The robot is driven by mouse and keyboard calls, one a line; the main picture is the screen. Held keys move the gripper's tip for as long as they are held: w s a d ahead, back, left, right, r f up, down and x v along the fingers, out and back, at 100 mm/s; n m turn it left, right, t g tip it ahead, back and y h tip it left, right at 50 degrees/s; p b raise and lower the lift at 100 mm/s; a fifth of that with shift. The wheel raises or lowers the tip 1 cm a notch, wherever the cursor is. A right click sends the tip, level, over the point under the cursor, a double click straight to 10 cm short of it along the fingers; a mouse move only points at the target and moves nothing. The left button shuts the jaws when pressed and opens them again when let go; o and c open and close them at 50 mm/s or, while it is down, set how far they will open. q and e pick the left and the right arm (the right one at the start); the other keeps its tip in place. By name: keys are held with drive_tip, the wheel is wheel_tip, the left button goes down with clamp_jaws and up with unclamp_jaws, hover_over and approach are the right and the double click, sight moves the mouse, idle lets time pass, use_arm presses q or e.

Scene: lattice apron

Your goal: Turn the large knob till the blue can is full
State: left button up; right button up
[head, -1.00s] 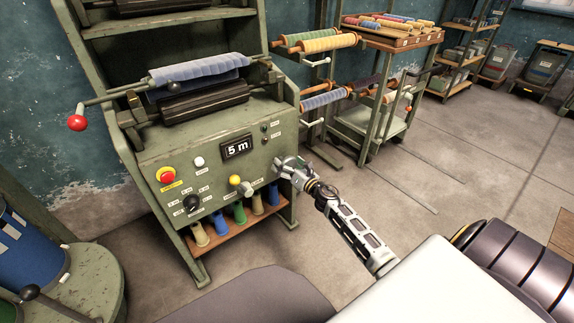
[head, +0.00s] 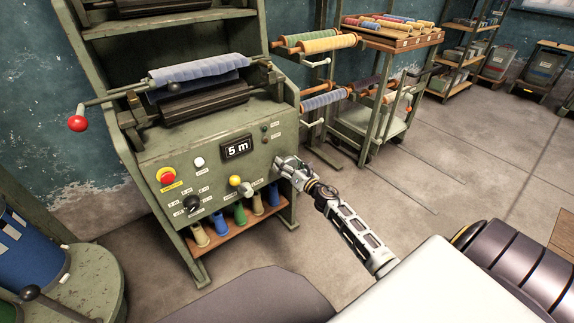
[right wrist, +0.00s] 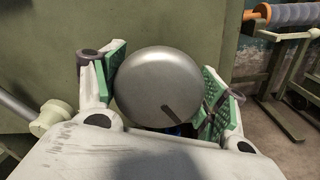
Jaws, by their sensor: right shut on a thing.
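A large rounded silver knob (right wrist: 150,80) with a dark mark low on its face fills the middle of the right wrist view. My right gripper (head: 280,165) has its green pads on both sides of the knob, at the right side of the green machine's front panel. In the head view the gripper hides the knob. Below the panel, a blue can-like container (head: 219,222) stands among several coloured ones on a wooden shelf; its contents cannot be made out. A larger blue drum (head: 28,248) stands at the far left. My left gripper is not in view.
The green machine (head: 150,150) shows a display (head: 237,148) reading 5 m, a red button (head: 166,175), a yellow knob (head: 235,181) and a black dial (head: 192,204). Racks with rolls (head: 325,100) stand to the right. The floor right of my forearm is clear.

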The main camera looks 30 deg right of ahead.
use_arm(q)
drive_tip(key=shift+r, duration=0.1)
